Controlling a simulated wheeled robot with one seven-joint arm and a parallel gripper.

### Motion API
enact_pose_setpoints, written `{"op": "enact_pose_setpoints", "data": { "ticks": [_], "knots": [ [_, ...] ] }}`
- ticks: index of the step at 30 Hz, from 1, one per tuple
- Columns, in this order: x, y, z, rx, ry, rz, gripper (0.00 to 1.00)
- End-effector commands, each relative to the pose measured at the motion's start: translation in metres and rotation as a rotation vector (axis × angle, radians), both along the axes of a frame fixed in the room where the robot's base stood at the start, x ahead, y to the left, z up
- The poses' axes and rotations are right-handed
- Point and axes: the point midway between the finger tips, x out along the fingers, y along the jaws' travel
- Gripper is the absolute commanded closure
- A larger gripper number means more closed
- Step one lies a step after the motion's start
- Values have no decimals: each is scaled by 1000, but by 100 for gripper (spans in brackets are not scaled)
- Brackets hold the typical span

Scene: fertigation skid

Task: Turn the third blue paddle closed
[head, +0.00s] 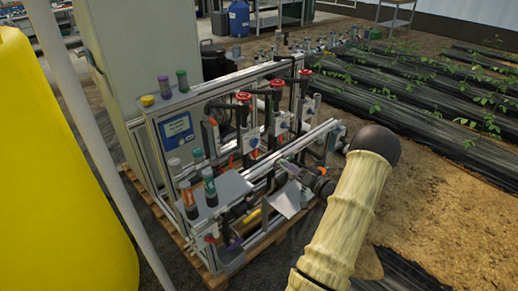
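The skid carries a row of valves behind its front rail. A small blue paddle (254,143) shows on the nearest white valve body, and another blue spot, likely a paddle, shows on the middle one (283,125). A third valve body (307,112) stands farther along; its paddle is too small to make out. My gripper (290,168) is in front of the skid, low by the front rail and nearer than the valves. It appears apart from the paddles. Its fingers are small and dark, so their opening cannot be made out.
Red handwheels (243,96) top the pipes above the valves. Capped sample bottles (209,186) stand at the skid's near end. The aluminium front rail (310,137) runs beside my gripper. A yellow tank (60,170) fills the left. Bare soil (440,205) lies open at right.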

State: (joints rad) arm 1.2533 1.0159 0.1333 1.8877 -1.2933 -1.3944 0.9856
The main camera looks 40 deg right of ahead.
Motion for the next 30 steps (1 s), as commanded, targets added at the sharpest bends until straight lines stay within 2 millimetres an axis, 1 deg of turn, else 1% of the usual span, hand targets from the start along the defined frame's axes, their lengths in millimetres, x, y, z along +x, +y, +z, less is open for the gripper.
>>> {"op": "enact_pose_setpoints", "data": {
  "ticks": [4,8,30],
  "knots": [
    [5,1,0,-1,0,1,68],
    [19,2,-1,-2,1,1,68],
    [148,13,-1,-2,0,3,68]
  ]
}}
